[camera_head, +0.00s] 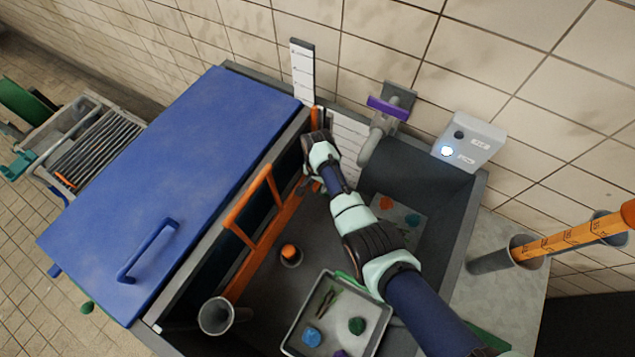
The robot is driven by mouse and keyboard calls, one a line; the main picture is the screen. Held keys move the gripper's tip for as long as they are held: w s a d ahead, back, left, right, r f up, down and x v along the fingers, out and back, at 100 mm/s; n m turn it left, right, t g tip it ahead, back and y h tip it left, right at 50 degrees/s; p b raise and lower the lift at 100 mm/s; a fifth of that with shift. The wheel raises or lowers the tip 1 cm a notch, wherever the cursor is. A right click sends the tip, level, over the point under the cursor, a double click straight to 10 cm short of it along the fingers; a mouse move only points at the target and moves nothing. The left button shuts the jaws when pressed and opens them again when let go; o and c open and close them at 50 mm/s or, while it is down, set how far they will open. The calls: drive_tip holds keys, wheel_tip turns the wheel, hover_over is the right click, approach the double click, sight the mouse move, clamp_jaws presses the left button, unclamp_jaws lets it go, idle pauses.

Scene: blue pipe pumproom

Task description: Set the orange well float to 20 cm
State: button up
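A narrow upright orange piece (315,118) shows just above my gripper, beside a white scale board (302,72) with dark marks; it may be the float. My gripper (310,185) is low at the back of the grey basin, close to this piece and to the long orange bar. Its fingers are small and partly hidden, so I cannot tell whether they are open or hold anything. The figures on the scales are too small to read.
A blue lid (180,170) covers the left side. An orange frame handle (250,210) rises from the basin. A grey tray (338,290) holds small coloured pieces. A purple-handled tap (388,108) and a control box (468,142) with a lit button are at the wall.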

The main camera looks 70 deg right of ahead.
drive_tip(key=shift+r, duration=0.15)
wheel_tip(320, 180, up, 12)
idle(0.3)
idle(0.5)
